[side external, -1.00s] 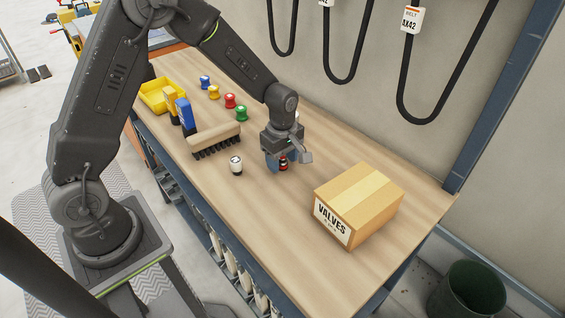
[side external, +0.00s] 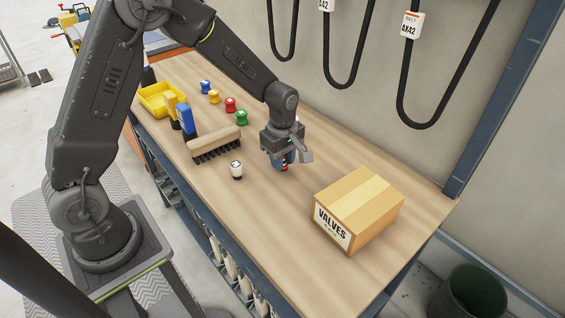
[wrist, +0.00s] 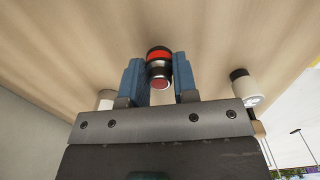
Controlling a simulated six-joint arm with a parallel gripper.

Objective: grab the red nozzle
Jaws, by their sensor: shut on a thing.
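The red nozzle, a small dark and metallic piece with a bright red band and a red end, sits between the blue fingers of my gripper in the wrist view (wrist: 159,55). In the side external view, a little of its red (side external: 285,167) shows at the fingertips. My gripper (side external: 283,163) points down over the middle of the bench and is shut on the nozzle; the fingers also show in the wrist view (wrist: 160,80). The fingers hide much of the nozzle in the side external view. I cannot tell whether it touches the bench.
A white nozzle (side external: 236,170) stands left of my gripper. A brush (side external: 214,142), blue, yellow, red (side external: 230,104) and green (side external: 242,117) spools and a yellow bin (side external: 160,97) lie farther left. A VALVES box (side external: 358,208) stands to the right. The bench between is clear.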

